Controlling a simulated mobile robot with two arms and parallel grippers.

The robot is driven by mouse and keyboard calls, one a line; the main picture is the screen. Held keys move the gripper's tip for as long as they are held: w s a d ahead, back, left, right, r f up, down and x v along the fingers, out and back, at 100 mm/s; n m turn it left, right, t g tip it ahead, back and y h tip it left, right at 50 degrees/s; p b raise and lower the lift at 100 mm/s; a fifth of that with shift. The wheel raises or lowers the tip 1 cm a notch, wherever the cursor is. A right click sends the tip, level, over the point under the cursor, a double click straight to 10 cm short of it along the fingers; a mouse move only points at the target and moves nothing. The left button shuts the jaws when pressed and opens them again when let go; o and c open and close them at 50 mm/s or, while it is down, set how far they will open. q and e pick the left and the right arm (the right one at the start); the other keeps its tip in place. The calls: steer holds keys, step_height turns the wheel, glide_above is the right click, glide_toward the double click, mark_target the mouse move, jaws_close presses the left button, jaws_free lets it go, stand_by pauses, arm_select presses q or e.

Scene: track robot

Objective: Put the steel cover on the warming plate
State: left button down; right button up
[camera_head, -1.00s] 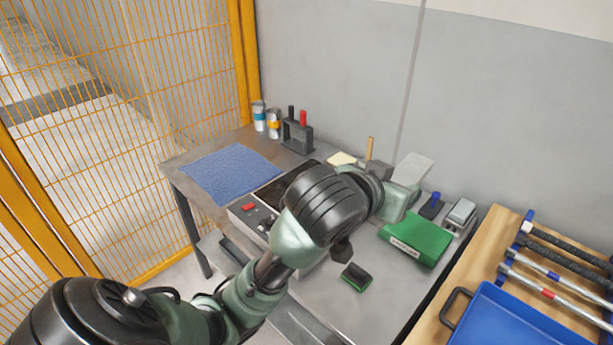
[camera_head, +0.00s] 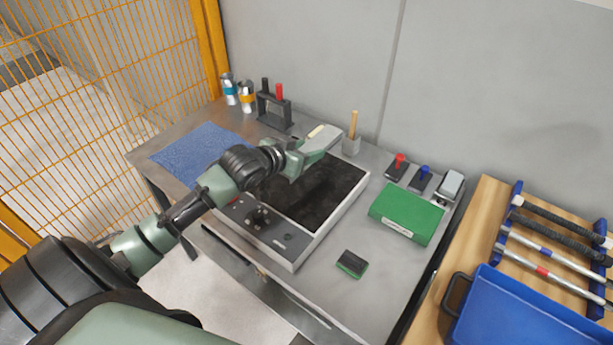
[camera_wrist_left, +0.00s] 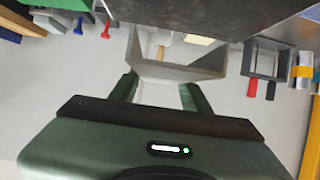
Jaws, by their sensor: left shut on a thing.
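The warming plate (camera_head: 316,190) is a grey box with a dark, stained top and a control panel on its front-left side, on the steel bench. My left gripper (camera_head: 308,157) is over the far left part of its dark top. It is shut on a light grey piece, which looks like the steel cover (camera_head: 323,138), held tilted near the plate's back edge. In the left wrist view the grey cover (camera_wrist_left: 180,68) sits between the fingers (camera_wrist_left: 160,92), with the dark plate top at the upper edge. I cannot tell whether the cover touches the plate. My right gripper is not in view.
A blue mat (camera_head: 203,152) lies left of the plate. A rack with black and red handles (camera_head: 273,108), cans (camera_head: 247,98) and a holder with a wooden handle (camera_head: 351,146) stand behind. A green box (camera_head: 407,213) and a small brush block (camera_head: 352,264) are right. A blue tray (camera_head: 505,312) is far right.

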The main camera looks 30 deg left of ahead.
arm_select(q)
glide_above(307, 184)
step_height(307, 184, down, 6)
steer(key=shift+r, duration=0.2)
step_height(307, 184, down, 4)
steer(key=shift+f, duration=0.2)
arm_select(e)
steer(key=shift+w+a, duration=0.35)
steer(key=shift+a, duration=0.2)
arm_select(q)
steer(key=c, duration=0.7)
jaws_free()
steer(key=shift+f, duration=0.15)
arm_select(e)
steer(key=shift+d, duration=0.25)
arm_select(q)
steer(key=v, duration=1.1)
steer(key=shift+s, duration=0.1)
steer(key=shift+s+r, duration=0.35)
steer(key=shift+s, duration=0.05)
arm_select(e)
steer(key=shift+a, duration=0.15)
